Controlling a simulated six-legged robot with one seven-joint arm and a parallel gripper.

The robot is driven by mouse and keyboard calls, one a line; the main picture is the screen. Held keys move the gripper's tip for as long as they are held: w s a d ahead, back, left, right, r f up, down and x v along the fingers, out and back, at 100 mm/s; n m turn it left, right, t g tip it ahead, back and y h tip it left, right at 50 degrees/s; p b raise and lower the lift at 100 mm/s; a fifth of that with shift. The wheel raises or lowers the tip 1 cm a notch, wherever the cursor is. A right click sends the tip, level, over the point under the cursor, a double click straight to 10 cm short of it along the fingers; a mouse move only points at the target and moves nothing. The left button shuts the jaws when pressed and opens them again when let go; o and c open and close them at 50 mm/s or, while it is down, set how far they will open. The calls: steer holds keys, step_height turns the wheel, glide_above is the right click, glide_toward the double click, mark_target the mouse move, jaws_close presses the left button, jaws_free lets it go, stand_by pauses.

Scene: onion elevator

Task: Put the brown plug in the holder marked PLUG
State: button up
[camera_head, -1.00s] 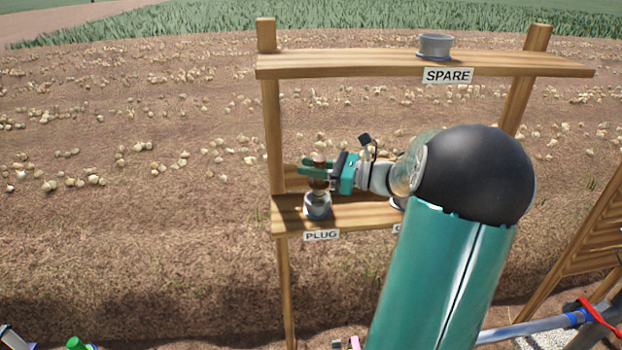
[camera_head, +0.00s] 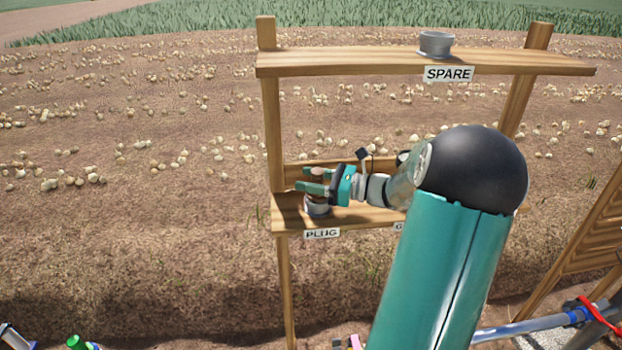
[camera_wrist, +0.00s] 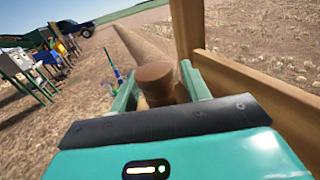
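The brown plug (camera_wrist: 155,78) is between the two fingers of my gripper (camera_wrist: 160,92) in the wrist view, its round brown top showing. The fingers look closed against its sides. In the head view my gripper (camera_head: 316,179) points left, just above the grey round holder (camera_head: 317,208) over the PLUG label (camera_head: 321,234). The plug's brown top (camera_head: 314,177) shows between the fingers. Its lower part is hidden by the lower finger and the holder rim, so I cannot tell how deep it sits.
The lower wooden shelf (camera_head: 287,216) bears the PLUG holder near its left post (camera_head: 272,120). A second label to the right is partly hidden by my arm. The upper shelf (camera_head: 330,65) has a grey SPARE holder (camera_head: 436,44). Open field lies behind.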

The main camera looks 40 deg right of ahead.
steer(key=shift+r, duration=0.25)
steer(key=shift+s+d+r, duration=0.15)
steer(key=shift+s+d, duration=0.05)
steer(key=shift+s, duration=0.05)
steer(key=v, duration=0.7)
stand_by(0.3)
